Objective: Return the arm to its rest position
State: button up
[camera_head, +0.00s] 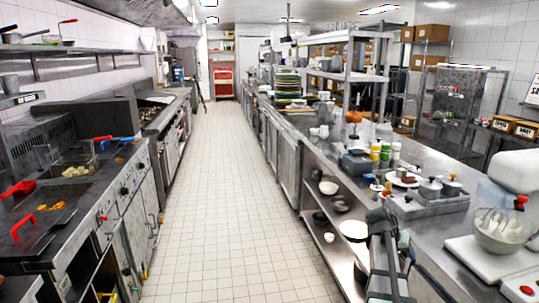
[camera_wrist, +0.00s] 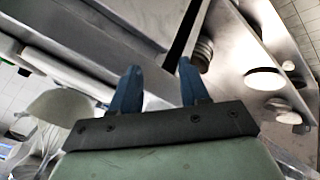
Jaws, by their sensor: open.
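My gripper (camera_wrist: 160,82) shows in the wrist view with its two blue fingers apart and nothing between them. In the head view my arm stands at the lower right, at the front edge of the steel counter (camera_head: 428,212). I cannot make out the fingertips there. In the wrist view the counter and its lower shelf lie beyond the fingers, tilted in the picture. I see no object held.
A stand mixer with a glass bowl (camera_head: 499,232) is right of my arm. A grey container tray (camera_head: 425,205) and a plate with food (camera_head: 403,178) are on the counter. Bowls (camera_head: 329,187) sit on the shelf below. The tiled aisle (camera_head: 222,210) is clear; fryers (camera_head: 75,172) line the left.

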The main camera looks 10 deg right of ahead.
jog(key=s+a+f+n+g+y, duration=0.1)
jog(key=s+a+f+n, duration=0.15)
jog(key=a+f, duration=0.7)
jog(key=s+a+f+n+y, duration=0.15)
jog(key=s+a+f, duration=0.35)
jog(key=f, duration=0.7)
jog(key=s+a+f+n+g+y, duration=0.1)
jog(key=s+a+f+y, duration=0.1)
jog(key=a+f, duration=0.75)
jog(key=s+a+f+n+g+y, duration=0.1)
jog(key=s+a+f, duration=0.4)
jog(key=s, duration=0.4)
jog(key=s+a+f+n+g+y, duration=0.1)
jog(key=s+a+f+g, duration=0.1)
jog(key=s+a+f, duration=0.4)
jog(key=s+a+f+n+g+y, duration=0.1)
jog(key=s+a+f, duration=0.4)
jog(key=s, duration=0.8)
jog(key=shift+s+a+f+n+g, duration=0.15)
jog(key=shift+s+a+n+g, duration=0.2)
jog(key=shift+a, duration=0.35)
